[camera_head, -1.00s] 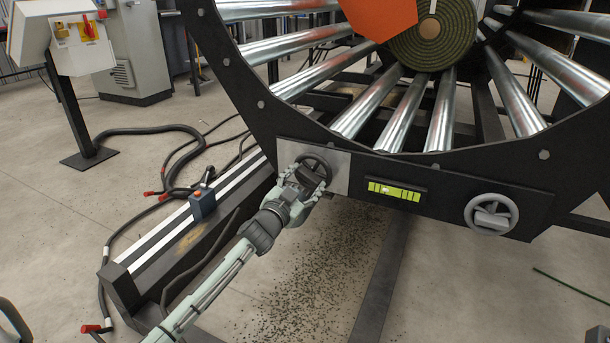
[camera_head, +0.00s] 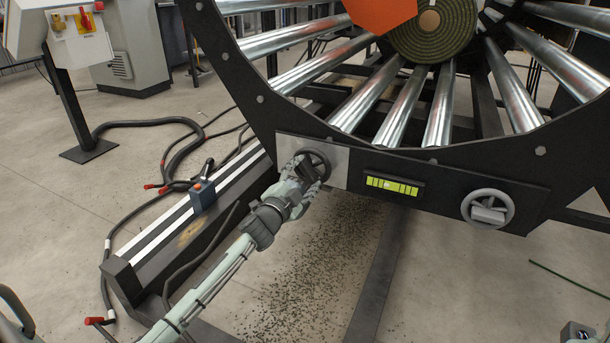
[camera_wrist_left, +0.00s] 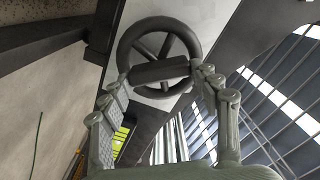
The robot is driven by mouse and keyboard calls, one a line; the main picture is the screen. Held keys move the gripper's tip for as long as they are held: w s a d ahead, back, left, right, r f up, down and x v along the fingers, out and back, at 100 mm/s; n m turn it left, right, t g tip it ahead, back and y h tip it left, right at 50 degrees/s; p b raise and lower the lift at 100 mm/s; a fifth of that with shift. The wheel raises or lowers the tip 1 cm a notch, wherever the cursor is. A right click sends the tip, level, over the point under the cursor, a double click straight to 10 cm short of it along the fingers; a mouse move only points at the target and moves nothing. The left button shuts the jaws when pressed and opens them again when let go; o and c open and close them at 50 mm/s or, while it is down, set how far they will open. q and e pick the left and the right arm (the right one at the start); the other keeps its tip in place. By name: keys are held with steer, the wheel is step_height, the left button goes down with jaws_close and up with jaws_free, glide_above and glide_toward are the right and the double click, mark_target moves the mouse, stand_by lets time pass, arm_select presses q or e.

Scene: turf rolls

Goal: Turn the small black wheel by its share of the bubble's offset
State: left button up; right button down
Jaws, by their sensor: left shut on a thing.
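The small black wheel (camera_head: 327,161) sits on a pale plate (camera_head: 340,168) at the left of the dark frame's front beam. My left gripper (camera_head: 308,176) is shut on the wheel's cross bar from the front. In the left wrist view the wheel's dark rim (camera_wrist_left: 126,47) and spokes show behind the bar (camera_wrist_left: 160,70), with one finger at each end of the bar. The yellow-green level vial (camera_head: 404,188) is right of the wheel. Its bright bubble looks a little left of the vial's middle; its exact offset is too small to read. My right gripper is not clearly seen.
A larger grey wheel (camera_head: 488,208) sits at the beam's right. Steel rollers (camera_head: 400,110) and a turf roll (camera_head: 440,32) lie above. A white-striped rail (camera_head: 150,232) with a blue-grey block (camera_head: 202,196) and black hoses (camera_head: 178,150) lie to the left.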

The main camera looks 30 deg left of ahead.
arm_select(q)
steer(key=o, duration=1.2)
steer(key=shift+c, duration=0.2)
steer(key=s, duration=1.2)
steer(key=shift+d, duration=0.35)
